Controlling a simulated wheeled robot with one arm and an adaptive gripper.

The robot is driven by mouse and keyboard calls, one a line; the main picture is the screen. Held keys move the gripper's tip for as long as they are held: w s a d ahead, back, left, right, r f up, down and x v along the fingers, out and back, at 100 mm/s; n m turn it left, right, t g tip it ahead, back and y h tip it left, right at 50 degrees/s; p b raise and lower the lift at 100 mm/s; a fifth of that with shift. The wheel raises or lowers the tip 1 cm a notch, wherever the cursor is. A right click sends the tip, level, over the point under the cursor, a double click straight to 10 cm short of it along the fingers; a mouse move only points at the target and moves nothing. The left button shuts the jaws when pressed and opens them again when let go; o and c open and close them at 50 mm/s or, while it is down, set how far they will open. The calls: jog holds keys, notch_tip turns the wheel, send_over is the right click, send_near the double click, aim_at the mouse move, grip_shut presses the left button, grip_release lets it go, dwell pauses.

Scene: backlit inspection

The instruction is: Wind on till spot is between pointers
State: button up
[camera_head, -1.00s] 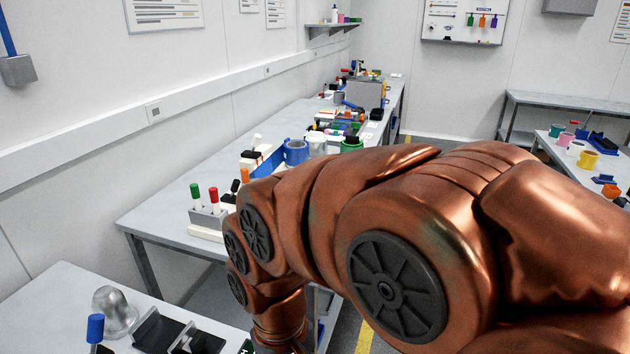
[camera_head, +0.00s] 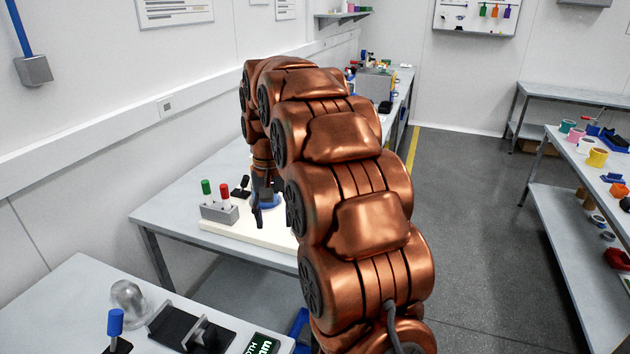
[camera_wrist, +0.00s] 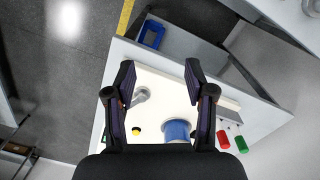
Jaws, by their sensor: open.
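A cream board (camera_wrist: 158,84) lies on the bench below my gripper in the wrist view. On it are a grey metal crank-like handle (camera_wrist: 141,96), a small yellow knob (camera_wrist: 136,130) and a blue cylinder (camera_wrist: 177,130), partly hidden by my gripper. My gripper (camera_wrist: 160,72) is open and empty above the board, with the handle between its fingers in the picture, nearer the left one. In the head view the board (camera_head: 255,231) shows at the near bench end, with my gripper over it and my arm hiding much of it. I cannot make out the spot or pointers.
A nearer table (camera_head: 80,290) carries a metal dome and dark fixtures. Shelving with mugs (camera_head: 597,157) stands right; the aisle floor (camera_head: 470,200) is clear.

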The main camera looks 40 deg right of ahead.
jog(key=w+d+f+m+p, duration=0.25)
jog(key=w+d, duration=0.35)
jog(key=d, duration=0.5)
jog(key=w+d+f+m+p, duration=0.1)
jog(key=w+d+f+m, duration=0.2)
jog(key=w+d, duration=0.5)
jog(key=shift+t, duration=0.4)
jog(key=s+f+b, duration=0.1)
jog(key=f, duration=0.1)
jog(key=d+f+b, duration=0.1)
jog(key=f, duration=0.2)
jog(key=s+d+f+b, duration=0.1)
jog(key=f, duration=0.2)
jog(key=shift+s+d, duration=0.15)
jog(key=shift+s, duration=0.15)
jog(key=shift+w, duration=0.15)
jog(key=shift+c, duration=0.5)
jog(key=shift+r, duration=0.2)
grip_shut()
jog(key=shift+d, duration=0.15)
